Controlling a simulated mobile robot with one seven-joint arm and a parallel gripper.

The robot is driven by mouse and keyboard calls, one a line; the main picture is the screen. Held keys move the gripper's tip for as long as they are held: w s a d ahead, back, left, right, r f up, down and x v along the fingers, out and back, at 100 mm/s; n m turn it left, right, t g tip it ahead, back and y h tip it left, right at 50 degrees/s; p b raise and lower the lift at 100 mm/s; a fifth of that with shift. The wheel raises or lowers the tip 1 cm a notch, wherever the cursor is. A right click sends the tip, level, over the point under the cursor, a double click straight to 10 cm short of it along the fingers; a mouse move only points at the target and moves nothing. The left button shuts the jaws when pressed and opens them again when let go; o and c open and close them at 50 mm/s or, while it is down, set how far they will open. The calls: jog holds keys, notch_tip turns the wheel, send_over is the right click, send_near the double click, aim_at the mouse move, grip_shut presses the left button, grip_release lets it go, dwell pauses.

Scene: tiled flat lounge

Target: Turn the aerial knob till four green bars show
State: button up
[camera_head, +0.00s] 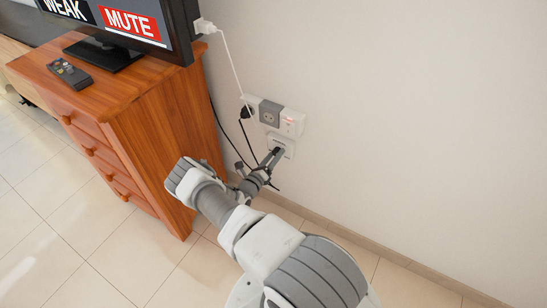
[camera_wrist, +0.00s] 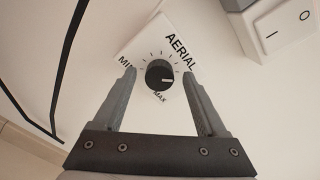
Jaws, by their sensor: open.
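The black aerial knob (camera_wrist: 160,75) sits on a white wall plate (camera_wrist: 143,42) printed AERIAL, MIN and MAX. Its white mark points toward the picture's right in the wrist view. My gripper (camera_wrist: 159,72) is open, one finger on each side of the knob, with gaps showing. I cannot tell how deep the fingertips reach. In the head view my gripper (camera_head: 271,160) is at the plate (camera_head: 288,145) and hides the knob. The TV screen (camera_head: 110,15) shows WEAK and a red MUTE label; its upper part is cut off, and no green bars are in view.
Sockets and a lit switch (camera_head: 291,121) are on the wall above the plate; the switch also shows in the wrist view (camera_wrist: 280,22). A white plug and cable and black cables hang nearby. A wooden chest (camera_head: 150,120) with a remote (camera_head: 70,73) stands left of my arm.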

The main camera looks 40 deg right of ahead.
grip_shut()
dwell(0.3)
jog(key=shift+m, duration=2.8)
grip_release()
